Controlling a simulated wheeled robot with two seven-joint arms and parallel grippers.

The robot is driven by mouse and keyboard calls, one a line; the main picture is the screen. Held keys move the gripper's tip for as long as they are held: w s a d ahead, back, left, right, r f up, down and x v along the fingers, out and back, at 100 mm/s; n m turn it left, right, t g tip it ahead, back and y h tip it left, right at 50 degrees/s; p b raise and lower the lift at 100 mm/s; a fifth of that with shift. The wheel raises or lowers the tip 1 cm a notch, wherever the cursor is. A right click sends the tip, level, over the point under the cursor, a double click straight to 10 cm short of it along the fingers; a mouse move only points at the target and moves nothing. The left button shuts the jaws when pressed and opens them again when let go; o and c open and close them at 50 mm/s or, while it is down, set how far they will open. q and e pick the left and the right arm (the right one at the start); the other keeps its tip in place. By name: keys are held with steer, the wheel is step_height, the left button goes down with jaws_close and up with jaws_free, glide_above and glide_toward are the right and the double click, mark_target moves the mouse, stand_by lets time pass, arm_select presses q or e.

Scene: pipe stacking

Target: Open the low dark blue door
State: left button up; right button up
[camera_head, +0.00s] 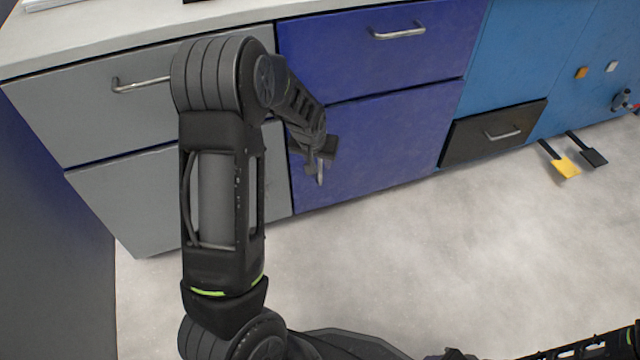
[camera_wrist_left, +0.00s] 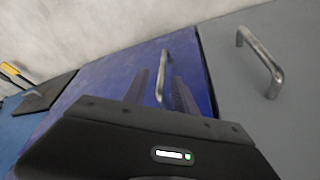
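The low dark blue door (camera_head: 385,145) sits below a dark blue drawer and looks shut, flush with the cabinet front. It also shows in the left wrist view (camera_wrist_left: 110,73). Its upright metal handle (camera_head: 320,173) is near the door's left edge, partly hidden by my gripper. My left gripper (camera_head: 318,152) is at this handle. In the left wrist view the handle (camera_wrist_left: 161,75) shows between the two spread dark fingers, with gaps on both sides, so the gripper looks open. Whether the fingers reach fully around the bar is unclear. My right gripper does not show.
A dark blue drawer (camera_head: 375,52) with a handle is above the door. Grey fronts (camera_head: 90,105) stand left; the neighbouring grey door's handle (camera_wrist_left: 262,62) shows in the wrist view. A black drawer (camera_head: 492,134) and yellow pedal (camera_head: 565,166) are right. The floor in front is clear.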

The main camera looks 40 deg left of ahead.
mark_target(320, 166)
arm_select(q)
steer(key=shift+a+r, duration=0.15)
steer(key=shift+a, duration=0.2)
steer(key=shift+w+f+b, duration=0.2)
steer(key=shift+f+b, duration=0.1)
steer(key=shift+f, duration=0.3)
steer(key=b+x, duration=0.3)
steer(key=x, duration=0.3)
steer(key=shift+w+a+f, duration=0.1)
steer(key=shift+w+f, duration=0.1)
steer(key=shift+f, duration=0.15)
jaws_close()
stand_by(0.8)
